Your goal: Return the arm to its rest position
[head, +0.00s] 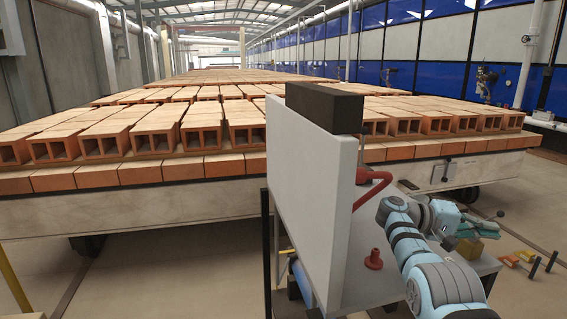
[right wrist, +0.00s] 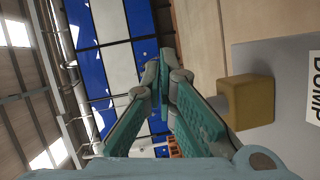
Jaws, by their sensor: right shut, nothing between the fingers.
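My right arm comes in from the lower right in the head view. Its teal right gripper (head: 487,231) is over the right part of a grey bench, in front of the brick stack. In the right wrist view the right gripper (right wrist: 163,75) has its fingers together with nothing between them. A yellow-brown block (right wrist: 248,102) is beside the fingers on the right, on a grey surface with a label reading "DUMP". My left gripper is not in view.
Rows of orange hollow bricks (head: 130,133) lie on a long, low car (head: 130,210). An upright white panel (head: 312,190) with a dark block (head: 325,107) on top stands left of my arm. A red knob (head: 374,259) is close to the arm. Open floor shows at left.

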